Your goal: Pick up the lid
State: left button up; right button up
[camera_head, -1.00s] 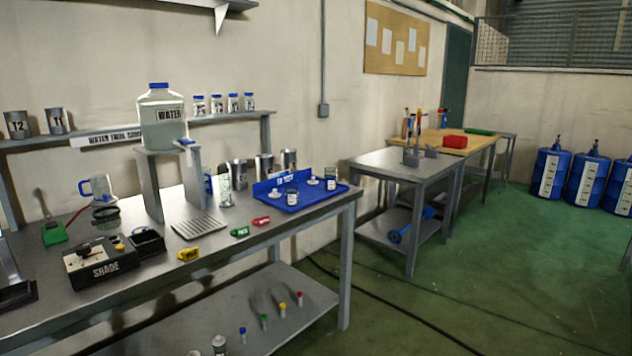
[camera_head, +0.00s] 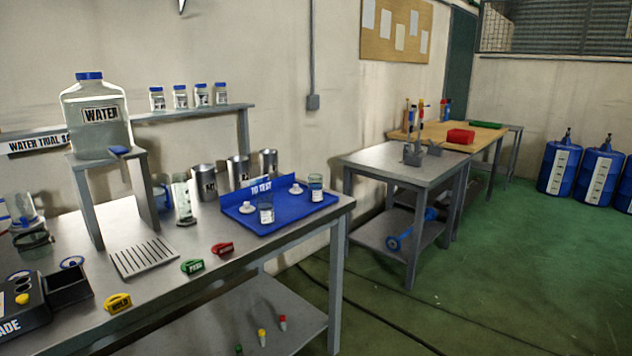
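Two small white knobbed pieces that look like lids are on the blue tray (camera_head: 283,213) marked "TO TEST". One white piece (camera_head: 247,207) is at the tray's left, and another white piece (camera_head: 296,188) is near its back. A labelled glass cup (camera_head: 265,208) stands at the front of the tray, and a second labelled cup (camera_head: 316,187) stands at the right. Flat blue-rimmed discs, one of them a disc (camera_head: 72,262) behind the black box, lie on the bench at left. I cannot tell which piece is the task's lid. Neither of my grippers is in view.
A large water jar (camera_head: 97,117) stands on a raised stand. Metal cans (camera_head: 203,182) line up behind the tray. Yellow (camera_head: 117,303), green (camera_head: 192,267) and red (camera_head: 222,248) tags lie along the bench. A slotted plate (camera_head: 144,257) is at mid-bench. The green floor (camera_head: 480,270) at right is open.

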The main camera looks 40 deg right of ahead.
aim_at(296, 190)
jog(key=i+l, duration=0.25)
jog(key=l, duration=0.25)
jog(key=i+l+z, duration=0.15)
jog(key=l, duration=0.35)
jog(key=i+l, duration=0.4)
jog(key=i+l+z, duration=0.15)
jog(key=l, duration=0.4)
jog(key=i, duration=0.1)
